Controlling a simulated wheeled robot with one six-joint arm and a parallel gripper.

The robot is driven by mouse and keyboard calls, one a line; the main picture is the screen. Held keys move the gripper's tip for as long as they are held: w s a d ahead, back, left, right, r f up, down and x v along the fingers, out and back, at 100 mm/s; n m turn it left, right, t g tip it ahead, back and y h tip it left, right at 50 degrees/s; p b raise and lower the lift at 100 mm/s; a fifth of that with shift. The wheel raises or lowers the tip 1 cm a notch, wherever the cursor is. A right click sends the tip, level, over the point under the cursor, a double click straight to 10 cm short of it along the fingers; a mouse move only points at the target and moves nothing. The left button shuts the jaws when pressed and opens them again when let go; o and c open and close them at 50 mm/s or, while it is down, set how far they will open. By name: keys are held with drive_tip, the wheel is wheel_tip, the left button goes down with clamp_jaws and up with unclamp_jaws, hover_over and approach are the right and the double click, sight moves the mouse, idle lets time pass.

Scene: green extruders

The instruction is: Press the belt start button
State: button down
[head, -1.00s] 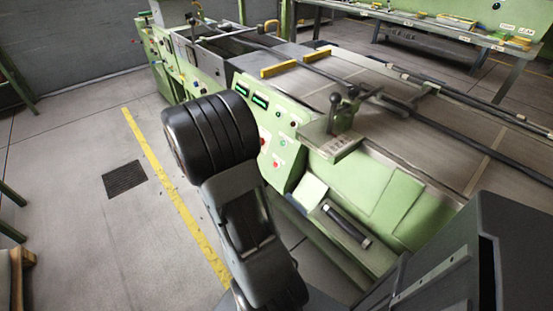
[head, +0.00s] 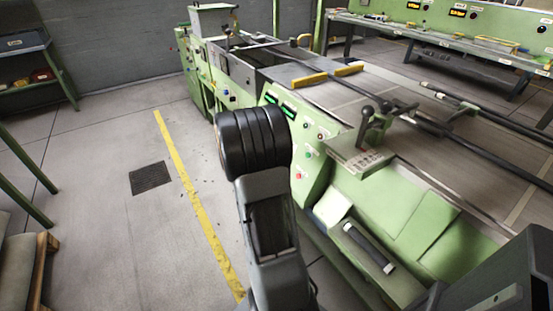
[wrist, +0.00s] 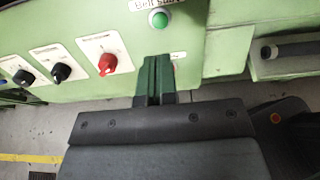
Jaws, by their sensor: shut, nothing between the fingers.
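The belt start button is a round green button (wrist: 159,18) near the top of the wrist view, under a label reading "Belt start" (wrist: 156,4) that is cut off by the frame edge. It sits on the pale green machine panel (wrist: 60,22). My gripper (wrist: 154,62) is shut and empty, its fingertips just below the button in the picture. I cannot tell how far they are from the panel. In the head view my arm hides part of the control panel (head: 318,130), and my gripper is not visible there.
Left of the button are a red knob (wrist: 106,64) and black knobs (wrist: 62,71). A yellow line (head: 190,195) and a floor grate (head: 150,177) lie on open floor to the left.

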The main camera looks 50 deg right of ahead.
sight(307, 155)
drive_tip(key=b+x, duration=0.1)
drive_tip(key=x, duration=0.7)
drive_tip(key=shift+d, duration=0.15)
drive_tip(key=shift+s, duration=0.1)
